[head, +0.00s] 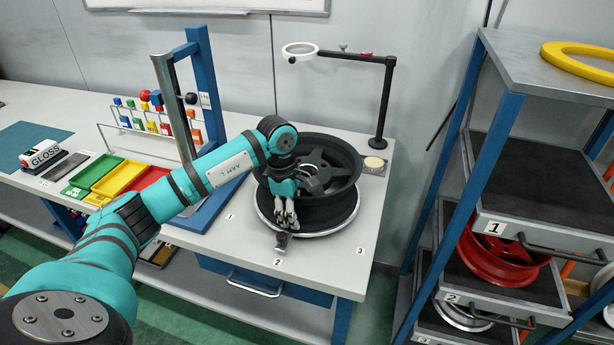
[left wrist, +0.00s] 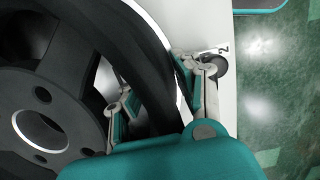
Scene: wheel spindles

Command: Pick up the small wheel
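A black spoked wheel (head: 333,157) lies on the workbench, on top of a dark round piece with a silver lower edge (head: 330,229). Which wheel the task calls small is not marked. My left gripper (head: 284,220) points down at the front left side of this stack. In the left wrist view, the black wheel (left wrist: 42,98) fills the left side. Its rim passes between the two fingers of my left gripper (left wrist: 158,92), one on the hub side and one outside. Whether both pads press on the rim is not clear. My right gripper is not in view.
A magnifier lamp (head: 385,95) stands behind the wheel. A blue post (head: 208,85) stands to its left, near coloured trays (head: 95,172). A shelf rack at right holds a red wheel (head: 505,258) and a yellow ring (head: 585,62). The bench front near label 3 is clear.

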